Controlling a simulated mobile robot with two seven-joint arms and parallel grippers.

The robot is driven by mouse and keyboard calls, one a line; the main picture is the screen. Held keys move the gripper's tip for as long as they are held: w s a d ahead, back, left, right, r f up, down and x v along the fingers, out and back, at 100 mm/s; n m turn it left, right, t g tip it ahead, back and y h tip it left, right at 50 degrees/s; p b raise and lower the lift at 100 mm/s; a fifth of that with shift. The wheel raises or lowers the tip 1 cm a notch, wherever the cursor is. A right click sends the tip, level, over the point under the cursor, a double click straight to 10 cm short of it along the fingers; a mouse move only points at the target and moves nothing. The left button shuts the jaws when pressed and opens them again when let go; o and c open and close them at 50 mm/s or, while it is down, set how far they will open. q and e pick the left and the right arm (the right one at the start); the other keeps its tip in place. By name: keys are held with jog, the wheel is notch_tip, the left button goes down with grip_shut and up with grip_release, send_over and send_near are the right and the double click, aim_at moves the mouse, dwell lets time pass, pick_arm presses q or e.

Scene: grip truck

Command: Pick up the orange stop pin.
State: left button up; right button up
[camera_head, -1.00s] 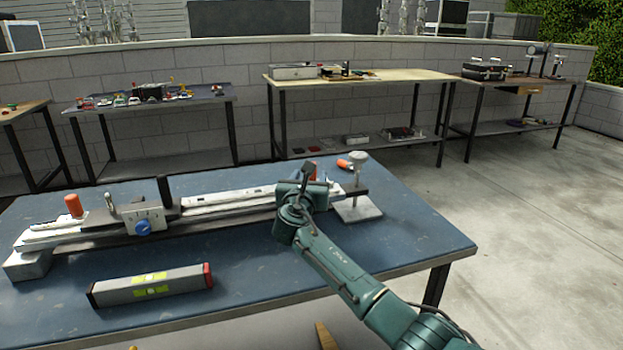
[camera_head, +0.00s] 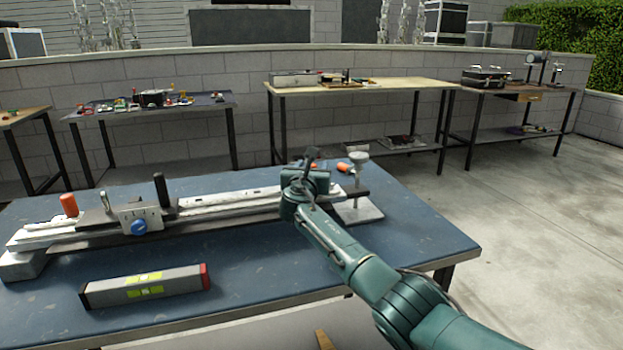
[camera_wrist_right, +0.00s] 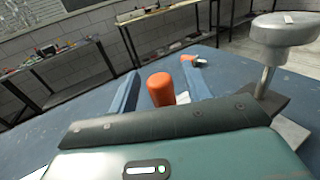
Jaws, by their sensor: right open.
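An upright orange cylinder (camera_wrist_right: 161,89) stands between the two blue-grey fingers of my right gripper (camera_wrist_right: 161,90) in the right wrist view. The fingers are apart, with visible gaps on both sides of it. A second orange piece with a metal end (camera_wrist_right: 191,61) lies on the table beyond; it also shows in the head view (camera_head: 343,166). Another upright orange cylinder (camera_head: 69,205) stands on the rail's left end. I cannot tell which is called the stop pin. In the head view my right gripper (camera_head: 311,160) is over the rail's right part and hides much there. My left gripper is out of view.
The blue table (camera_head: 250,260) carries the long metal rail (camera_head: 235,203). A metal post with a round top (camera_head: 358,162) stands close right of my gripper. A spirit level (camera_head: 145,287) lies at the front left. The front right of the table is clear.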

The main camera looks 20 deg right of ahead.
jog(key=shift+c, duration=0.3)
jog(key=c, duration=0.9)
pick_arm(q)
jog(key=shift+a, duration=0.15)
pick_arm(e)
grip_shut()
pick_arm(q)
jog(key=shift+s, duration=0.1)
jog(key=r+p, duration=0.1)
jog(key=p, duration=0.3)
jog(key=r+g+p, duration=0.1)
jog(key=p, duration=0.3)
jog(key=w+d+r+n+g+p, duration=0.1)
jog(key=p, duration=0.3)
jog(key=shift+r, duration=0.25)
pick_arm(e)
notch_tip(320, 180, up, 18)
jog(key=shift+f, duration=0.2)
jog(key=shift+f, duration=0.1)
